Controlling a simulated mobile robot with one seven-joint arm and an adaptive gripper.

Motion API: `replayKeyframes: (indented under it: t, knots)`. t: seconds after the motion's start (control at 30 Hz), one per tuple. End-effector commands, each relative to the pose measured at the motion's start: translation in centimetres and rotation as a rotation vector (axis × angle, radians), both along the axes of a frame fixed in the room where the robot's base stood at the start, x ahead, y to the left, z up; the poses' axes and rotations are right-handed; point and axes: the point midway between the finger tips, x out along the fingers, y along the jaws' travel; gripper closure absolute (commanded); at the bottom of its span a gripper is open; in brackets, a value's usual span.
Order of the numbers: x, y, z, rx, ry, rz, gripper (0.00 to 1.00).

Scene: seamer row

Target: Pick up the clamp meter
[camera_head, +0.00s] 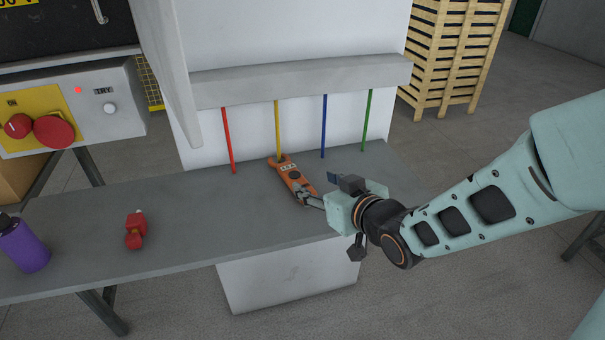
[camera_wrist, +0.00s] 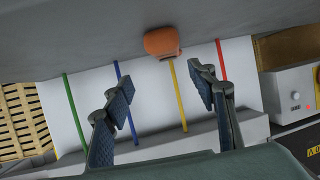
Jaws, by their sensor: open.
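The clamp meter (camera_head: 289,178) is orange with a dark dial and lies on the grey bench, its jaw end pointing to the back left near the yellow rod. My gripper (camera_head: 306,197) is at its near right end, fingers apart. In the wrist view one rounded orange end of the clamp meter (camera_wrist: 162,42) shows at the top, between the directions of the two fingers. The open fingers (camera_wrist: 162,80) have nothing between them there.
On the grey bench (camera_head: 190,215) stand a small red object (camera_head: 135,230) and a purple bottle (camera_head: 24,243) at the left. Red, yellow, blue and green rods (camera_head: 228,140) rise behind the meter to a grey beam (camera_head: 300,80). A control box (camera_head: 110,105) is at far left.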

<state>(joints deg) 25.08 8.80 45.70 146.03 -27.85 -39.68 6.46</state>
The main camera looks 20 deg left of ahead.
Motion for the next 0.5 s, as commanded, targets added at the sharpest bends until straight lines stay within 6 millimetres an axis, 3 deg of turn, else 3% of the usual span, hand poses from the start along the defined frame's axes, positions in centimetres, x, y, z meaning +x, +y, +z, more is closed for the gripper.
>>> replayKeyframes:
  t: [0.17, 0.5]
  knots:
    - [-0.8, 1.0, -0.4, 0.015, 0.013, 0.021, 0.48]
    - [0.7, 2.6, -1.1, 0.018, 0.015, 0.023, 0.48]
